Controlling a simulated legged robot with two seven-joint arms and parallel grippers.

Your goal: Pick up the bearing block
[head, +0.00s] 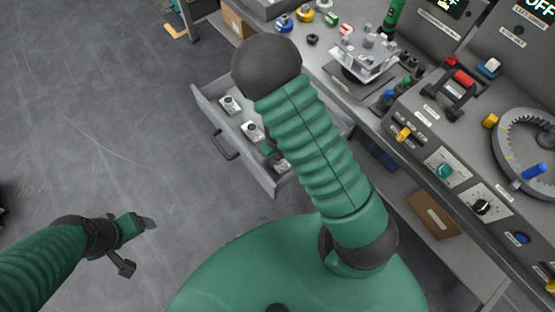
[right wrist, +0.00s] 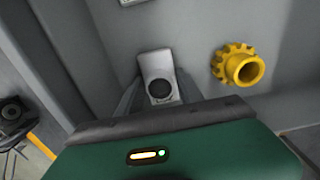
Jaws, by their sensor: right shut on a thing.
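My right gripper (head: 275,157) reaches down to the near one, mostly hidden by my arm. In the right wrist view my right gripper (right wrist: 158,98) is shut on a bearing block (right wrist: 157,66), a finger on each side. My left gripper (head: 148,223) hangs over the floor, far from the drawer; its jaws are unclear.
A yellow gear (right wrist: 238,65) lies beside the held block in the right wrist view. The drawer's walls stand close around. The workbench (head: 335,75) with a white fixture (head: 365,58) and control panels is at the right. The floor at left is free.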

